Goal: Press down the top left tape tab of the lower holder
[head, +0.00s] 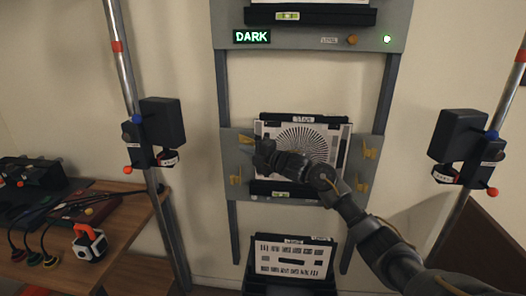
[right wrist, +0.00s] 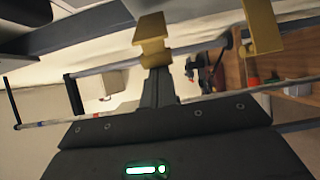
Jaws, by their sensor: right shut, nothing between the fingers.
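The lower holder (head: 229,150) is a grey plate on two uprights, carrying a chart (head: 336,132) with a radial star pattern. Its top left tape tab (head: 246,139) is yellow and sticks out beside the chart's left edge. My right gripper (head: 262,152) reaches across the chart from the lower right. Its shut, empty fingers are just right of and below this tab; I cannot tell whether they touch. In the right wrist view, the dark fingers (right wrist: 157,88) point up towards a gold piece (right wrist: 152,40), probably a tab. My left gripper is not in view.
Other yellow tabs sit at the holder's lower left (head: 236,181), upper right (head: 370,153) and lower right (head: 362,187). Black lamps on poles stand left (head: 162,122) and right (head: 458,135). A further chart (head: 290,262) is below. A wooden table (head: 135,215) with tools is at left.

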